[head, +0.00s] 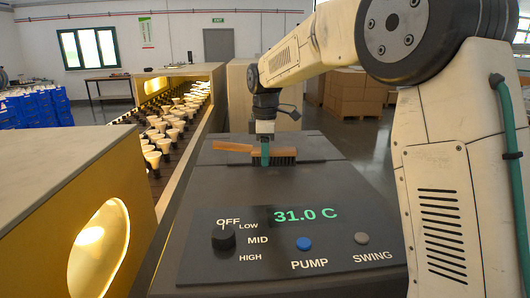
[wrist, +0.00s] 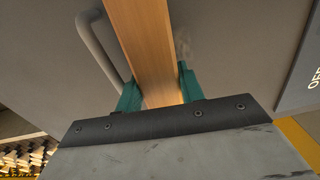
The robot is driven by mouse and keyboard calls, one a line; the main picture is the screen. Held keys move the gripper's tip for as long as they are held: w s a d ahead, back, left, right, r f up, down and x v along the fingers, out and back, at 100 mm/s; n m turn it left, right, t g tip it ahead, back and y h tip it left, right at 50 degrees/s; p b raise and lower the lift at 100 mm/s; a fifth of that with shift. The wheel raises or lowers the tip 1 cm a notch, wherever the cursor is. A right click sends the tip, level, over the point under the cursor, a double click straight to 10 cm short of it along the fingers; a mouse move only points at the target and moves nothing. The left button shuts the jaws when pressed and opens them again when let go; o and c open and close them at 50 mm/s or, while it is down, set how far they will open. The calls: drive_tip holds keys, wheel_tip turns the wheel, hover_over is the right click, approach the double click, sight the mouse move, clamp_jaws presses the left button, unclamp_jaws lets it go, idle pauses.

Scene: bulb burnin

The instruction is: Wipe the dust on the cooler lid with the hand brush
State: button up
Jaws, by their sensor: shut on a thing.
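My gripper (head: 265,152) is shut on the wooden hand brush (head: 275,152), with its green fingers on either side of the wood. The brush's handle points left in the head view and its dark bristles face down, at or just above the cooler lid (head: 318,148). I cannot tell whether the bristles touch. In the wrist view the brush (wrist: 145,45) runs up between the fingers (wrist: 158,92), over the grey lid (wrist: 230,50). A faint pale smudge, possibly dust (wrist: 184,46), shows on the lid just right of the brush. The bristles are hidden there.
A grey bar handle (wrist: 97,48) stands left of the brush in the wrist view. The cooler's control panel (head: 290,240) reads 31.0 C. A conveyor with several bulbs (head: 165,143) runs along the left, beside a yellow-sided housing (head: 60,215). Cardboard boxes (head: 355,97) stand behind.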

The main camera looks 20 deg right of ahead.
drive_tip(key=shift+f, duration=0.3)
drive_tip(key=shift+s+a+r, duration=0.1)
drive_tip(key=shift+s+a, duration=0.1)
drive_tip(key=shift+s, duration=0.8)
drive_tip(key=shift+s+a, duration=0.2)
drive_tip(key=shift+s, duration=0.8)
drive_tip(key=shift+s+d, duration=0.15)
drive_tip(key=shift+d, duration=0.8)
drive_tip(key=shift+w+d+f, duration=0.15)
drive_tip(key=shift+w+d, duration=0.05)
drive_tip(key=shift+w, duration=0.75)
drive_tip(key=shift+w+d+f, duration=0.15)
drive_tip(key=shift+w, duration=0.8)
drive_tip(key=shift+d, duration=0.15)
